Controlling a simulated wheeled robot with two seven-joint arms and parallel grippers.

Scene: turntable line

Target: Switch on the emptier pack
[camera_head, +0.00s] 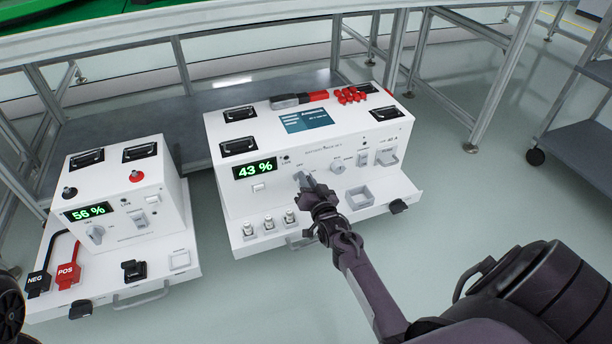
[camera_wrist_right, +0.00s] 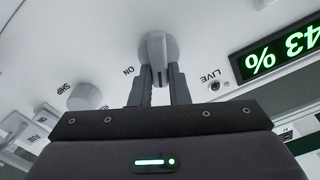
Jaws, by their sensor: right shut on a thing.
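The larger white pack (camera_head: 310,150) stands right of centre in the head view, and its green display (camera_head: 255,169) reads 43 %. The smaller white pack (camera_head: 120,195) stands to its left, with a display (camera_head: 87,211) reading 56 %. My right gripper (camera_head: 307,186) is at the front of the 43 % pack, shut on its grey rotary knob (camera_wrist_right: 157,46). In the right wrist view an ON label and a dark LIVE lamp (camera_wrist_right: 214,86) flank the knob. The 56 % pack has a similar knob (camera_head: 96,233). My left gripper is not in view.
Black NEG (camera_head: 38,281) and red POS (camera_head: 68,275) connectors lie on the smaller pack's front ledge. A red-handled tool (camera_head: 300,99) and several red caps (camera_head: 350,95) lie on the larger pack. A grey cart (camera_head: 585,125) stands at right; the floor between is clear.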

